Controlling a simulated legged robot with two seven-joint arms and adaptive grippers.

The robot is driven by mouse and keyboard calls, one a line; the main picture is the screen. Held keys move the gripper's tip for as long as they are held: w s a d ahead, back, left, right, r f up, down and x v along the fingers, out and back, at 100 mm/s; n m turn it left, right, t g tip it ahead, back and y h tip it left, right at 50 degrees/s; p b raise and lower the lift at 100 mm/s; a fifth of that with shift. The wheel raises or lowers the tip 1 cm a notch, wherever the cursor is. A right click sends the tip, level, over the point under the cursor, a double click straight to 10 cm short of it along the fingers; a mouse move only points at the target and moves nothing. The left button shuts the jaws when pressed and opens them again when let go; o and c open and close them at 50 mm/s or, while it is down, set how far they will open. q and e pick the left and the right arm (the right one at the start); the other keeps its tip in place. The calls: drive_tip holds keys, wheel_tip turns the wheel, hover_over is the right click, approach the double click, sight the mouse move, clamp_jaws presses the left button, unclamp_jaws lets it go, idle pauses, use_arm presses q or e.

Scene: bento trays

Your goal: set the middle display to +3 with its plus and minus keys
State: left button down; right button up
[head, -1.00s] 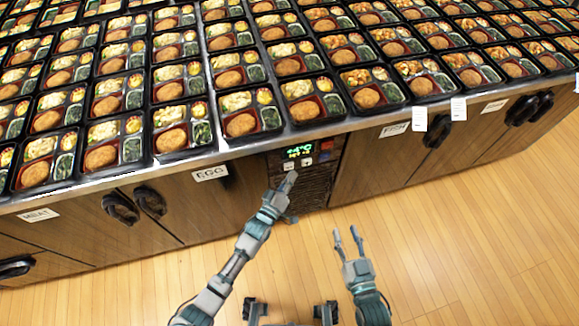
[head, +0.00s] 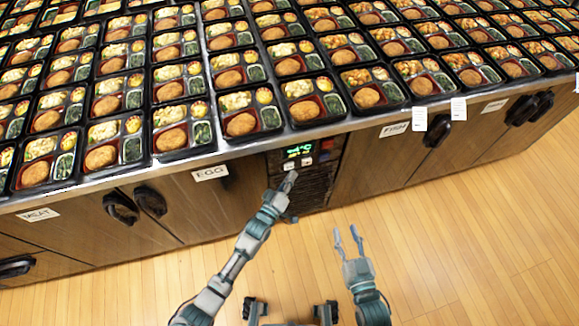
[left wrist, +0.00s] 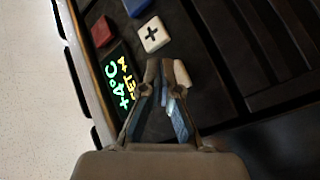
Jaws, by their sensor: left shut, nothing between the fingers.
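The middle display (head: 299,151) is a dark panel on the counter front. In the left wrist view the display (left wrist: 119,82) shows a green +4°C and a yellow SET line whose value looks like +4, though it is small and tilted. The white plus key (left wrist: 152,35) is in plain sight beyond my fingertips. In the head view two white keys sit under the display; the left one (head: 289,166) is just above my left gripper (head: 290,178). My left gripper (left wrist: 165,78) is shut and empty, its fingers hiding the minus key's place. My right gripper (head: 347,234) is open, empty, above the floor.
A red key (left wrist: 102,31) and a blue key (left wrist: 136,6) are beside the plus key. A dark slatted grille (head: 316,187) lies below the keys. Cabinet doors with black handles flank the panel. Bento trays fill the counter above. The wooden floor (head: 450,240) is clear.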

use_arm(q)
drive_tip(key=shift+w+a, duration=0.1)
drive_tip(key=shift+w, duration=0.1)
drive_tip(key=shift+w+r, duration=0.1)
drive_tip(key=shift+w, duration=0.05)
idle(0.3)
drive_tip(key=shift+a, duration=0.1)
drive_tip(key=shift+w+a, duration=0.1)
drive_tip(key=shift+w, duration=0.35)
idle(0.6)
drive_tip(key=shift+s, duration=0.1)
drive_tip(key=shift+s+d, duration=0.25)
drive_tip(key=shift+s, duration=0.5)
